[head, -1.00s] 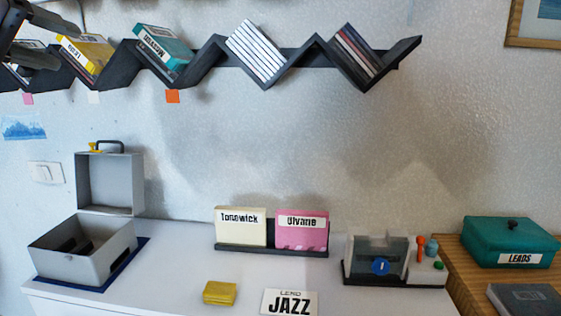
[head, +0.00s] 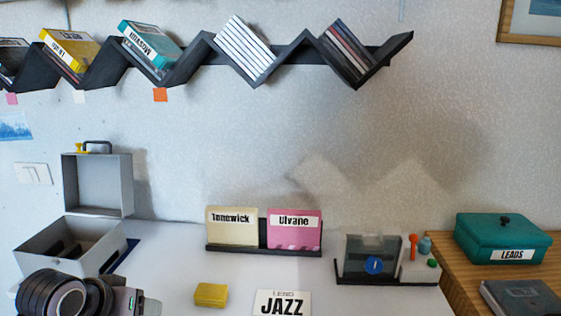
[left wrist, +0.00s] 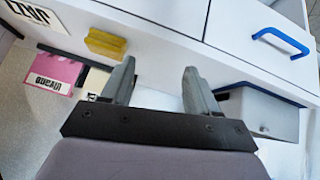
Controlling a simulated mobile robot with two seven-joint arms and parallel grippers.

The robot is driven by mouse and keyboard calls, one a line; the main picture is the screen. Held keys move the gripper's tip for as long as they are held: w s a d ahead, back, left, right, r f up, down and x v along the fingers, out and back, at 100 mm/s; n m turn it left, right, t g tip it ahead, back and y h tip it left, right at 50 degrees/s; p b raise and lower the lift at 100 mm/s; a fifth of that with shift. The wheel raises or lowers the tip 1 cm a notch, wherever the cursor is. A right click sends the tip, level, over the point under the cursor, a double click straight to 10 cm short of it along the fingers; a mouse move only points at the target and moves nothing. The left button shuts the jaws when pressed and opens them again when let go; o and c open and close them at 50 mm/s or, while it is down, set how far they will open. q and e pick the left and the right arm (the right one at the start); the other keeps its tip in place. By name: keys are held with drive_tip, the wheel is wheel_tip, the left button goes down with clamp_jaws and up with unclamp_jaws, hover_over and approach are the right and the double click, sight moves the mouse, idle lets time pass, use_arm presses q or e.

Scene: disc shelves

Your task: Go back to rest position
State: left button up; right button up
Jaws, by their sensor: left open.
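My left gripper (left wrist: 158,78) is open in the left wrist view, its two grey fingers apart with nothing between them. In the head view my left arm comes in low at the bottom left, in front of the grey case; its fingertips cannot be made out there. The zigzag wall shelf (head: 295,55) holds slanted discs and is clear of my arm. My right gripper is in neither view.
An open grey case (head: 40,262) stands on the white cabinet. A yellow block (head: 211,295), a JAZZ card (head: 283,303), a divider stand (head: 263,250) and a small device (head: 375,258) are there too. A teal box (head: 503,240) is at right.

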use_arm(q)
drive_tip(key=s+d+f+m+g, duration=0.1)
drive_tip(key=s+f, duration=0.4)
drive_tip(key=s, duration=0.4)
drive_tip(key=s+d+f+m+g+y, duration=0.1)
drive_tip(key=s+f, duration=0.3)
drive_tip(key=s, duration=0.4)
drive_tip(key=s+d+f+m+g, duration=0.1)
drive_tip(key=s+f+g, duration=0.1)
drive_tip(key=s+f, duration=0.5)
drive_tip(key=w+d+f+t+h, duration=0.1)
drive_tip(key=w+d+f+t, duration=0.2)
drive_tip(key=f+t, duration=0.3)
drive_tip(key=shift+w+t+h+p, duration=0.4)
drive_tip(key=shift+w+t, duration=0.1)
drive_tip(key=shift+w, duration=0.15)
drive_tip(key=shift+d, duration=0.1)
